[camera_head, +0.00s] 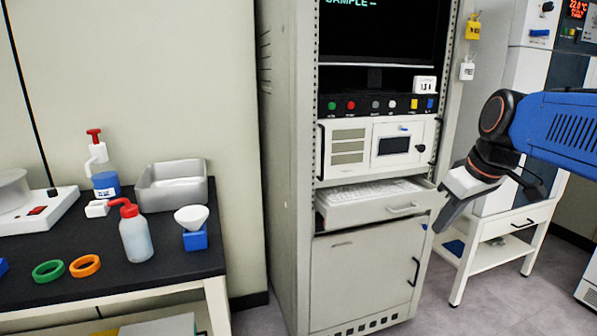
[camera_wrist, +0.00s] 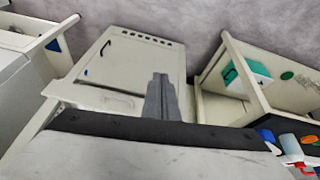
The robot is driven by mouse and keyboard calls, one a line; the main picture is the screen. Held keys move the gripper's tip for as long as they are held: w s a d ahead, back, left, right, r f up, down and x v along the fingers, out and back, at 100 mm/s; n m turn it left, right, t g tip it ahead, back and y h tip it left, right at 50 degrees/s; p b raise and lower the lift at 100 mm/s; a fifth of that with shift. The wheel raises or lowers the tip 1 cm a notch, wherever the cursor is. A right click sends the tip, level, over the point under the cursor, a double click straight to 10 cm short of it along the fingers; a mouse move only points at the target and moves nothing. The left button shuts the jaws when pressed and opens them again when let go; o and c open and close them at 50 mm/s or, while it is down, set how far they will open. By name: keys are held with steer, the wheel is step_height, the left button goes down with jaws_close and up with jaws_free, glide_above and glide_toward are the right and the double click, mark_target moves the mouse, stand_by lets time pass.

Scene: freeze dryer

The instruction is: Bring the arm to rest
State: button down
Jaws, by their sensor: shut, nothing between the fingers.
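My gripper (camera_head: 444,215) hangs at the end of my blue arm on the right of the head view, pointing down and to the left. Its grey fingers are together with nothing between them. It is in front of the right edge of the cabinet's keyboard drawer (camera_head: 375,208); I cannot tell whether there is contact. In the wrist view the closed fingers (camera_wrist: 161,98) show at the middle, over the cabinet's lower door (camera_wrist: 133,72).
A tall rack cabinet (camera_head: 284,150) stands in the middle with its drawer pulled out. A black-topped bench (camera_head: 185,262) on the left holds a wash bottle (camera_head: 136,238), a metal tray (camera_head: 207,190) and coloured rings. A white stand (camera_head: 490,256) is at right. Grey floor (camera_head: 500,318) shows in front.

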steer(key=s+a+f+m+h, duration=0.1)
steer(key=s+f+m, duration=0.4)
steer(key=s+f, duration=1.1)
steer(key=shift+s+a+f, duration=0.2)
steer(key=shift+s+a, duration=0.25)
steer(key=shift+s, duration=0.1)
